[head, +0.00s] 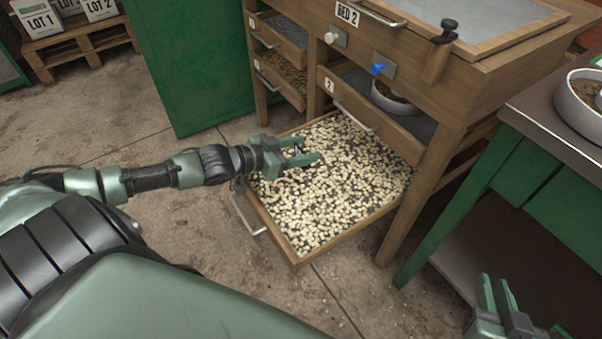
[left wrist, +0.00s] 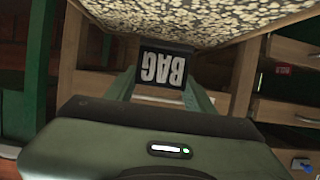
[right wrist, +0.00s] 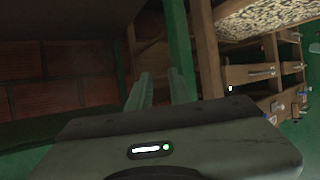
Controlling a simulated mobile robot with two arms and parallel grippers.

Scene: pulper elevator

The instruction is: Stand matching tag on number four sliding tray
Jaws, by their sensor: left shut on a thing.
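My left gripper (head: 310,150) is over the pulled-out sliding tray (head: 268,228), which is filled with pale beans. In the left wrist view my left gripper (left wrist: 163,88) is shut on a dark tag (left wrist: 165,68) with white letters BAG, which read upside down there. In the head view the tag is mostly hidden among the fingers. I cannot tell whether it touches the beans. The tray's own number is not readable. My right gripper (head: 495,279) is open and empty at the lower right, beside the green table; its fingers also show in the right wrist view (right wrist: 162,75).
The wooden cabinet marked BED 2 (head: 347,13) stands behind, with other drawers, a handle and a blue knob (head: 377,69). A green table (head: 540,110) with a bowl (head: 580,98) is at right. A green panel (head: 195,60) stands behind left. Floor at left is clear.

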